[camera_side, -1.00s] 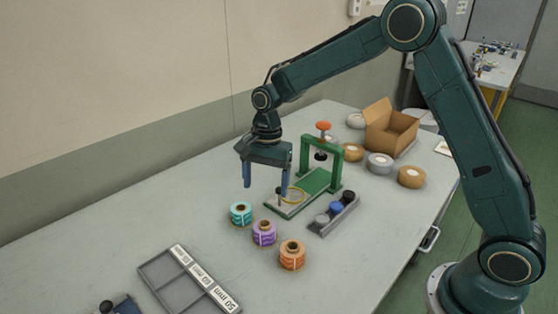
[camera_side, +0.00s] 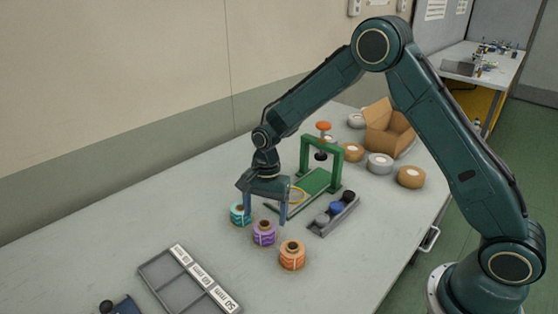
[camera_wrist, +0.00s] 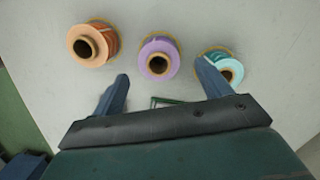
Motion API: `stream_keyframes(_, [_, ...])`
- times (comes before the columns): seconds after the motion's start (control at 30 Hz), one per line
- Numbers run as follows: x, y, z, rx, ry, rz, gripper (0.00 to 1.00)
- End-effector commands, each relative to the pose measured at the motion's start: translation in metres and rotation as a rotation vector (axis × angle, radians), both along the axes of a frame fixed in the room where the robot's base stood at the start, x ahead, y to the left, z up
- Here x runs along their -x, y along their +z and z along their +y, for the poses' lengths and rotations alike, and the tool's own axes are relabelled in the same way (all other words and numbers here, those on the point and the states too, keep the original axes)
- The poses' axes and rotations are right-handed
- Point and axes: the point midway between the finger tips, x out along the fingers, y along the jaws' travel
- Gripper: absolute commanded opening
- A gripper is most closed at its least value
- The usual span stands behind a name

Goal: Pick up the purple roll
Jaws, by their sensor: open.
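The purple roll (camera_side: 264,234) stands upright on the table between a teal roll (camera_side: 238,214) and an orange roll (camera_side: 291,256). In the wrist view the purple roll (camera_wrist: 159,59) is at top centre, its brown core facing the camera. My gripper (camera_side: 266,215) is open and empty, low over the table just behind the purple roll in the side view. In the wrist view its two fingers (camera_wrist: 162,85) are spread wide. The right finger overlaps the edge of the teal roll (camera_wrist: 229,70); I cannot tell whether they touch. The orange roll (camera_wrist: 93,43) is at left.
A green-framed press (camera_side: 322,170) stands behind my gripper, with a small grey holder (camera_side: 334,214) beside it. A grey divided tray (camera_side: 165,271) lies in front. A cardboard box (camera_side: 390,128) and tape rolls (camera_side: 380,163) are at the back right. The table's left side is clear.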

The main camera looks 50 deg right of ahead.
Motion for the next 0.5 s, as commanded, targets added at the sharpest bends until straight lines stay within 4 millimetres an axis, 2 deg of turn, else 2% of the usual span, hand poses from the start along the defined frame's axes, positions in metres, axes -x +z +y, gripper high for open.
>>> stream_keyframes(0.17, [0.001,-0.007,0.001,0.000,0.000,0.002,0.77])
stream_keyframes(0.5, [0.004,-0.043,0.006,0.001,0.000,0.003,0.77])
